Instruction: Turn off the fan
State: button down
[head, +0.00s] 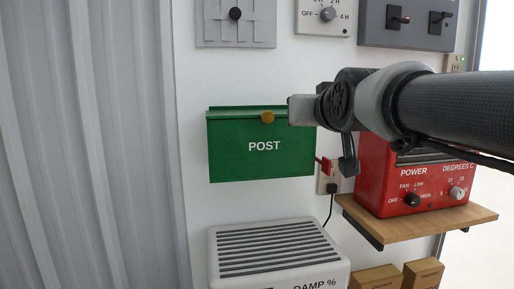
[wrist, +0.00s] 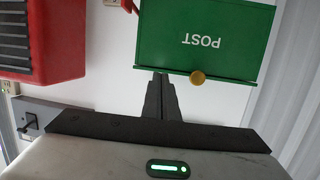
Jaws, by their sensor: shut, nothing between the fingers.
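A red heater box (head: 372,180) stands on a wooden shelf at the right of the head view. Its black POWER knob (head: 411,200) has the marks OFF, FAN, LOW and HIGH; its exact setting is too small to read. A pale DEGREES C knob (head: 457,192) is to its right. My gripper (head: 292,110) is in front of the green POST box's top right, left of and above the heater. In the wrist view my gripper (wrist: 162,78) is shut and empty, beside the POST box's edge. The heater (wrist: 42,38) shows there at upper left; its knobs are out of sight.
The green POST box (head: 235,160) hangs on the wall. Above are a slider panel (head: 262,30), a timer dial (head: 328,15) and a grey box (head: 375,35) with two switches. The wooden shelf (head: 470,213) juts out. A white dehumidifier-like unit (head: 220,262) stands below.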

jog(key=s+d+f+g+h+p, duration=0.2)
jog(key=s+f+g, duration=0.8)
jog(key=s+f, duration=1.65)
notch_tip(320, 180, up, 26)
jog(key=w+d+y+p, duration=0.1)
jog(key=p, duration=2.5)
jog(key=shift+d+r+m, duration=0.15)
jog(key=shift+r+m, duration=0.05)
jog(key=shift+m, duration=0.1)
jog(key=shift+w, duration=0.1)
